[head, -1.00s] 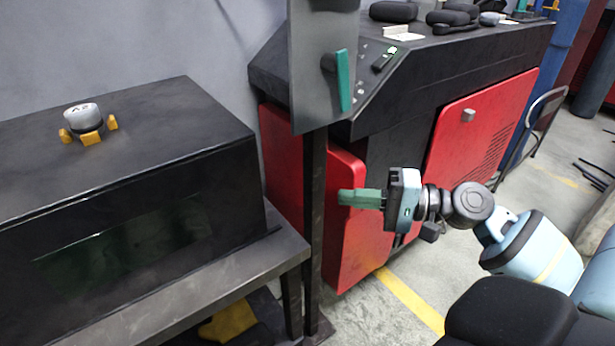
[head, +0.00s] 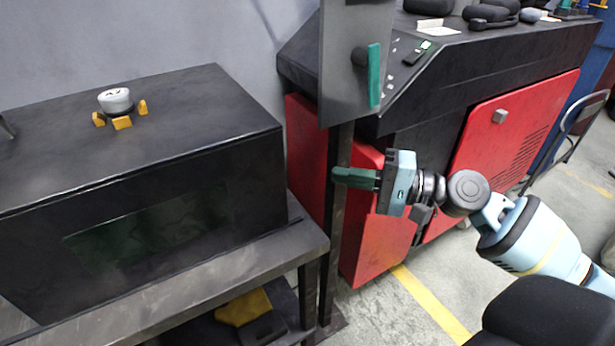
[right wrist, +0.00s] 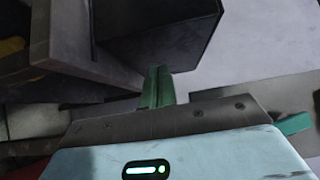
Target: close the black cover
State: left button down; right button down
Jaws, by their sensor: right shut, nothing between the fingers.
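A black box (head: 245,175) with a dark greenish window in its front stands on a grey metal table at the left of the head view. Its flat black top, which I take for the black cover (head: 190,100), lies level, with a thin seam along the upper front edge. I cannot tell whether it is fully closed. My right gripper (head: 338,175) is shut and empty, right of the box and apart from it. Its green fingers also show in the right wrist view (right wrist: 158,87), pointing towards a dark box corner (right wrist: 170,35). My left gripper is not in view.
A grey-white knob (head: 115,100) between yellow blocks sits on the box top. The metal table (head: 235,265) extends in front. A grey panel with a green handle (head: 374,75) stands on a dark post beside my right gripper. A red and black machine (head: 500,135) is behind.

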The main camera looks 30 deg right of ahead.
jog(key=w+a+p, duration=0.2)
jog(key=a+p, duration=0.1)
jog(key=a, duration=0.3)
jog(key=shift+w+a, duration=0.25)
jog(key=shift+a, duration=0.15)
